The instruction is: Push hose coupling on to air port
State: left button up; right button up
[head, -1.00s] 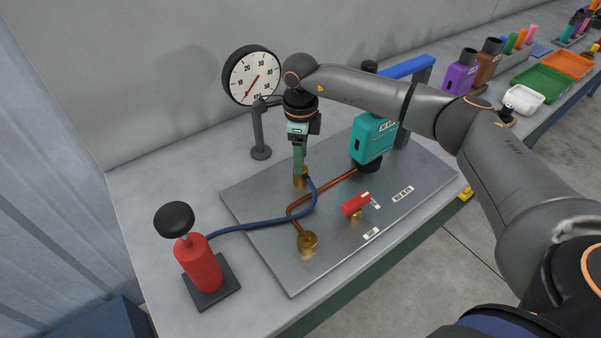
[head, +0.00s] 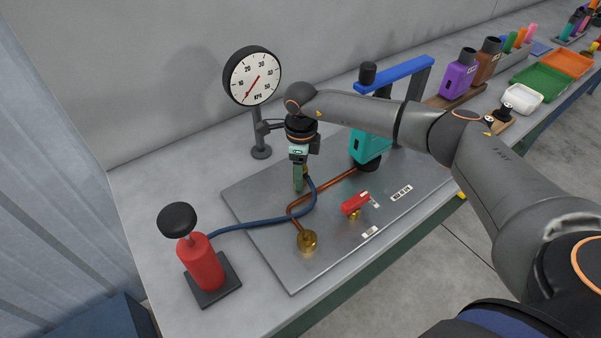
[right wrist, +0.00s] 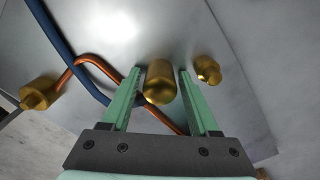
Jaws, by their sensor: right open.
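My right gripper (head: 298,187) points down over the metal plate (head: 260,232), its jaws open. In the right wrist view, a brass cylinder (right wrist: 160,82) stands between my open fingers, with a gap visible on each side. A second, smaller brass fitting (right wrist: 207,69) sits just right of the right finger. The blue hose (head: 262,222) runs from the red hand pump (head: 200,263) to near my fingertips; its end is hidden there. I cannot tell which brass piece is the coupling and which the air port. My left gripper is not in view.
A brass fitting (head: 307,241) with a copper pipe (head: 323,187) sits at the plate's front. A red valve handle (head: 355,203) and teal device (head: 366,147) are to the right. The gauge (head: 252,77) stands behind.

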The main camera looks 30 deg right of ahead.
jog(key=shift+c, duration=0.2)
grip_shut()
jog(key=shift+r, duration=0.1)
jog(key=shift+r, duration=0.6)
jog(key=s+d+r+b, duration=0.3)
jog(key=s+d+r, duration=0.5)
jog(key=s+r, duration=0.3)
jog(key=shift+d+r, duration=0.3)
jog(key=shift+r, duration=0.05)
